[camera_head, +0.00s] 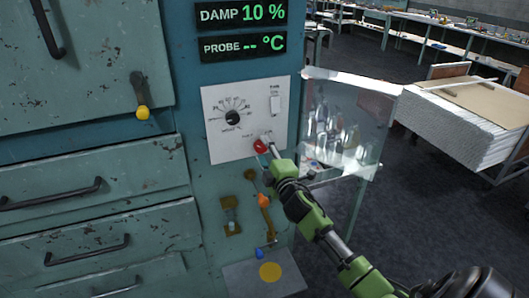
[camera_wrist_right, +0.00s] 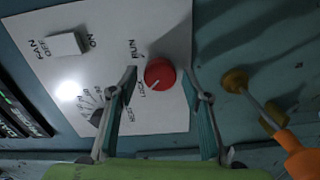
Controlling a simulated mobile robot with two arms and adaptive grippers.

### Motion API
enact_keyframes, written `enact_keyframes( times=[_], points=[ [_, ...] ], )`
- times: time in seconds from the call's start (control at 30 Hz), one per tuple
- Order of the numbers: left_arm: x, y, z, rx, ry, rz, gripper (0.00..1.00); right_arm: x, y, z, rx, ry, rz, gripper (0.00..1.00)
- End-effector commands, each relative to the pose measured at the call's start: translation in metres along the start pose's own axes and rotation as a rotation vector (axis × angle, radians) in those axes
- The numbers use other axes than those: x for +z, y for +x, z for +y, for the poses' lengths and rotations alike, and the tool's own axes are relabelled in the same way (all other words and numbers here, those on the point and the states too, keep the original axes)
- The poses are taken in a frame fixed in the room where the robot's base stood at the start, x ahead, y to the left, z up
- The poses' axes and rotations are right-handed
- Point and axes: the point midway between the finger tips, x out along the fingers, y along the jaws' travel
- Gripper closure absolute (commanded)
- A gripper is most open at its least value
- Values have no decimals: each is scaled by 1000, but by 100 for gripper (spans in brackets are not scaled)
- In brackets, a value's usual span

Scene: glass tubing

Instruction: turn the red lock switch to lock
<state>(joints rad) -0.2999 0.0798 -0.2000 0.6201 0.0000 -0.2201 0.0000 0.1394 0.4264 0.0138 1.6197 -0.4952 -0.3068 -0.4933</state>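The red lock switch (camera_head: 260,146) is a round knob on the white panel (camera_head: 222,138) of the teal cabinet. In the right wrist view the red switch (camera_wrist_right: 160,74) carries a short white mark that points to the lower left, near the printed LOCK; RUN is printed above that. My right gripper (camera_head: 268,150) is at the panel's lower right. In its wrist view the right gripper (camera_wrist_right: 162,75) is open, one finger on each side of the switch, with a small gap visible on both sides. My left gripper is in neither view.
A black dial (camera_head: 232,117) and a white fan switch (camera_head: 275,104) share the panel. Below hang an orange-handled lever (camera_head: 264,201) and a brass latch (camera_head: 231,217). A clear door (camera_head: 345,122) stands open just right of the panel.

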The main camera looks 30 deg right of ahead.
Motion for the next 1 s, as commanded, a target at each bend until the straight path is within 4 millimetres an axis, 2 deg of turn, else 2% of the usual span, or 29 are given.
enact_keyframes(
  times=[0.33,0.47,0.57,0.8,1.0],
  points=[
    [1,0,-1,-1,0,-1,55,0,-1,0,-1,2,0,52],
    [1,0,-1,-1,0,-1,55,0,-10,-2,-2,3,-1,52],
    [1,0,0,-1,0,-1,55,0,-25,-2,-3,2,0,52],
    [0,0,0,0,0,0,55,0,-74,-2,-4,2,0,52],
    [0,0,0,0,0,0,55,0,-106,-1,-2,3,0,52]
  ],
)
